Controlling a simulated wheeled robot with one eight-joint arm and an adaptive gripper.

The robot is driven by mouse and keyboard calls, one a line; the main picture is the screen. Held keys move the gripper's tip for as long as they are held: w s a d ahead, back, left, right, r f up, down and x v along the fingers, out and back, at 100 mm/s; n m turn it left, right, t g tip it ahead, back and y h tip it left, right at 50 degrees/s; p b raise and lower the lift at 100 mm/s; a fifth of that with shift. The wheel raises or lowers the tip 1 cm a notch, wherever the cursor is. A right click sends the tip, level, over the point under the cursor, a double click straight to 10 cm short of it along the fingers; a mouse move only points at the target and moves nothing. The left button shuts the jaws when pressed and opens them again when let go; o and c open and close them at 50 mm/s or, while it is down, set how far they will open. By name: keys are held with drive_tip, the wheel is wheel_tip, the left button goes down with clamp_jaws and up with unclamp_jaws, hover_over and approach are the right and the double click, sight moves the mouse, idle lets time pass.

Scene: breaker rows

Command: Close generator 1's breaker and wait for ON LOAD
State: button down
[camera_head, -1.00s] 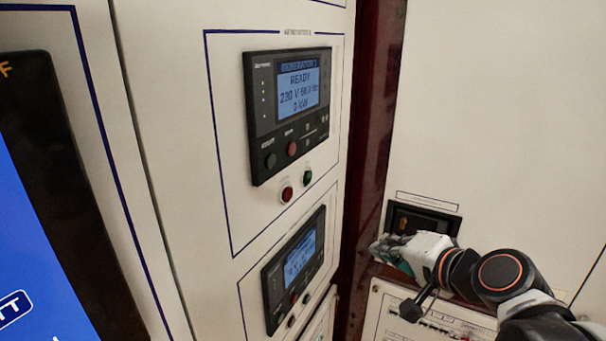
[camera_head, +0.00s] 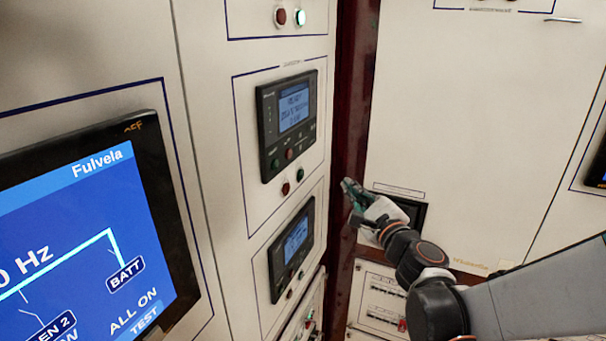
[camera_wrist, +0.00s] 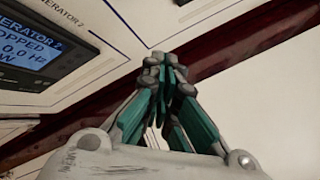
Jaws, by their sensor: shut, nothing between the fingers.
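In the head view a generator control panel (camera_head: 288,125) with a lit screen is on the pale cabinet; its text is too small to read surely. A red button (camera_head: 285,188) and a dark green button (camera_head: 300,174) are below it. A second panel (camera_head: 292,245) sits lower. At the top edge another red button (camera_head: 281,16) is beside a brightly lit green one (camera_head: 300,17). My gripper (camera_head: 347,187) is right of the panels, apart from them, fingers shut and empty. In the wrist view the gripper (camera_wrist: 165,65) is near a panel (camera_wrist: 45,55) labelled generator 2, its partly cut screen reading stopped.
A large blue display (camera_head: 80,245) stands at left. A dark red post (camera_head: 350,110) divides the cabinet faces. A dark recessed unit (camera_head: 412,212) is behind my gripper on the right face, above a breaker row (camera_head: 385,300).

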sight(301, 175)
drive_tip(key=shift+a, duration=0.1)
drive_tip(key=w+a, duration=0.3)
drive_tip(key=a, duration=0.5)
idle(0.5)
drive_tip(key=shift+a, duration=0.15)
idle(1.2)
drive_tip(key=shift+w+a, duration=0.15)
drive_tip(key=shift+a, duration=0.15)
drive_tip(key=shift+w+a+b, duration=0.15)
drive_tip(key=shift+a+b, duration=0.15)
drive_tip(key=shift+a, duration=0.1)
idle(0.7)
drive_tip(key=shift+d, duration=0.15)
drive_tip(key=shift+s+d, duration=0.3)
drive_tip(key=shift+d, duration=0.35)
